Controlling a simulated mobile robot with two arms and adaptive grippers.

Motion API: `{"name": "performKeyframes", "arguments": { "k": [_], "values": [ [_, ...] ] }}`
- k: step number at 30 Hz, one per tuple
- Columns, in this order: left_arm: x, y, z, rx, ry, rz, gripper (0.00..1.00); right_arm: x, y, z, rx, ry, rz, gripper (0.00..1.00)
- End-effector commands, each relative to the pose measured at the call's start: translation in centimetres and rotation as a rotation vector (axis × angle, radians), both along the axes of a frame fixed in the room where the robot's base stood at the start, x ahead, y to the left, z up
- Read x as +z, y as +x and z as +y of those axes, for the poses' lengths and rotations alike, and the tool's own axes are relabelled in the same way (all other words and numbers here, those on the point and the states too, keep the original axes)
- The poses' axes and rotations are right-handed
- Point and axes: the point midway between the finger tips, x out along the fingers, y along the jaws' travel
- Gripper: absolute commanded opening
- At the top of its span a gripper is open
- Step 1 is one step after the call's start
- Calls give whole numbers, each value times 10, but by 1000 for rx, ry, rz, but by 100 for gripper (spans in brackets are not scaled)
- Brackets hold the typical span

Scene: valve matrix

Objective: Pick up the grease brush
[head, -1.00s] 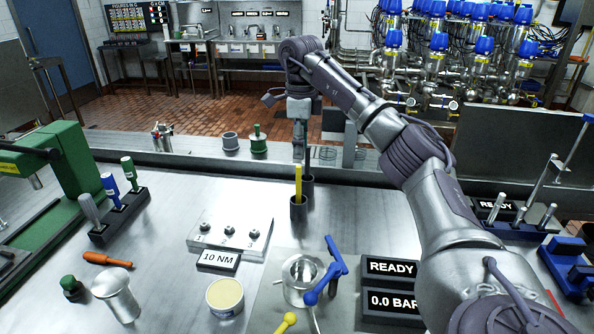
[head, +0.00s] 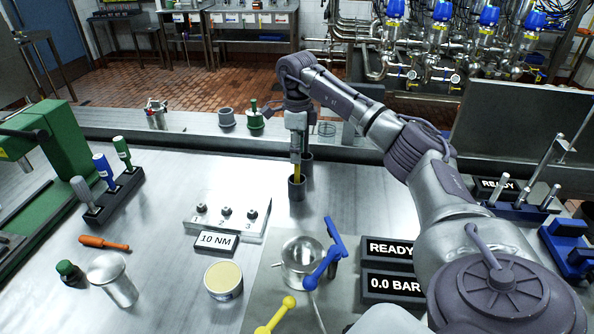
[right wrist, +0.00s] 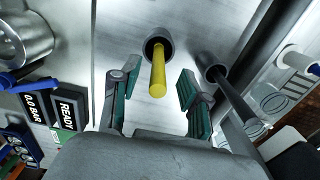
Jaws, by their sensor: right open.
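The grease brush appears to be the yellow-handled stick (head: 296,172) standing upright in a dark cup (head: 297,190) on the bench. In the right wrist view the yellow handle (right wrist: 157,78) points toward the camera, its lower end hidden in the cup (right wrist: 149,45). My right gripper (head: 296,160) is above the cup, pointing down, and covers the handle's upper part in the head view. In the right wrist view its fingers (right wrist: 158,88) are open, one on each side of the handle, with gaps visible. My left gripper is not in view.
Bare bench lies right of the cups.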

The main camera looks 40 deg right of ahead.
Motion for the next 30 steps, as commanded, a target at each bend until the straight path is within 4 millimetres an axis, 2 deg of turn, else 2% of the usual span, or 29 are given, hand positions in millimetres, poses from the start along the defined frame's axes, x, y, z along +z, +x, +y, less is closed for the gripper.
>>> {"name": "performKeyframes", "arguments": {
  "k": [2, 7, 15, 24, 30],
  "values": [
    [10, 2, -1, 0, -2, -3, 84, -11, -2, 2, 0, 0, 6, 45],
    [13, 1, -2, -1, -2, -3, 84, -32, -1, 2, -1, 0, 1, 45],
    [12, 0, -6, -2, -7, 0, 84, -36, -1, 2, 0, 0, 0, 45],
    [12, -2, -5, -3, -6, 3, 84, -36, -1, 2, 0, 0, 0, 0],
    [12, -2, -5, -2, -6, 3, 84, -36, -1, 2, 0, 0, 0, 0]
  ]
}}
